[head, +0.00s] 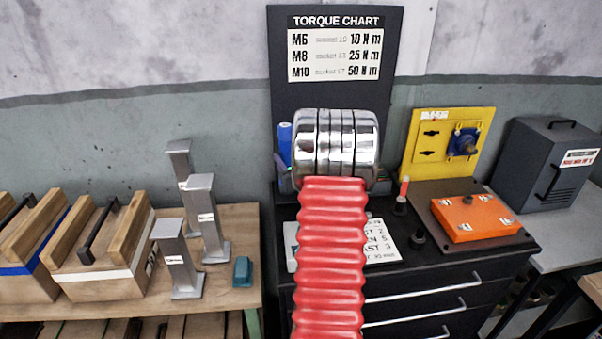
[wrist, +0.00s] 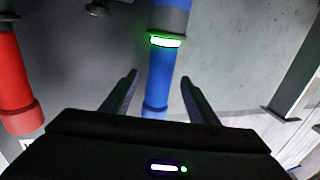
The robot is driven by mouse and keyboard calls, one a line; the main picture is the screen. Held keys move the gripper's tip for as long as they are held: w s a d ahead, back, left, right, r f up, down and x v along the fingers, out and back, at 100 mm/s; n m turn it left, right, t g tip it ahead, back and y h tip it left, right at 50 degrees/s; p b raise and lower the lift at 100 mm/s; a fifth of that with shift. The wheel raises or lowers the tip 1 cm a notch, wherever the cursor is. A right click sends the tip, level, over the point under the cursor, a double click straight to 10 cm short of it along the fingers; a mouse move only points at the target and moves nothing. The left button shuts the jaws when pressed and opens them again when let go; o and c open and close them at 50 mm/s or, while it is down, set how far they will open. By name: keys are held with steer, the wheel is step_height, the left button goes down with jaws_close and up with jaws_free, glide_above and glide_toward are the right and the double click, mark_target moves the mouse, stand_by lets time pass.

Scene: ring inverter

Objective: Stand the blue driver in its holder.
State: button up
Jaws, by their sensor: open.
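In the wrist view, the blue driver (wrist: 160,75) is a blue cylinder with a grey band and a glowing green ring. My gripper (wrist: 158,88) is open, with one finger on each side of the driver and a visible gap on both sides. In the head view, a blue piece (head: 285,143) shows at the left edge of my chrome wrist; I cannot tell if it is the driver. My arm hides my fingers there. A black round holder (head: 418,240) looks empty on the dark cabinet top.
A red driver (head: 402,188) stands in another black holder and seems to show in the wrist view (wrist: 15,75). An orange box (head: 475,217) and yellow panel (head: 420,150) are right. Grey posts (head: 176,262) and wooden crates (head: 100,255) are left. The torque chart board (head: 335,90) stands behind.

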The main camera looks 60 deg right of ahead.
steer(key=v, duration=1)
steer(key=shift+s+a, duration=0.2)
steer(key=w+a+r+n+g+y, duration=0.1)
steer(key=w+a+r+g+y, duration=0.2)
steer(key=a, duration=0.9)
steer(key=w+a+r+n+g+y, duration=0.1)
steer(key=w+a+r, duration=0.35)
steer(key=a, duration=0.75)
steer(key=s+a+n+g+y, duration=0.1)
steer(key=s+a+y, duration=0.1)
steer(key=s+a, duration=0.4)
steer(key=s+a+f+n+g+y, duration=0.1)
steer(key=s+a, duration=0.5)
steer(key=a, duration=0.6)
steer(key=s+a+f+n+g+y, duration=0.1)
steer(key=s+a+n+g+y, duration=0.1)
steer(key=s+a, duration=0.4)
steer(key=a+g, duration=0.1)
steer(key=a, duration=0.2)
steer(key=shift+a+n+y, duration=0.25)
steer(key=shift+n+y, duration=0.05)
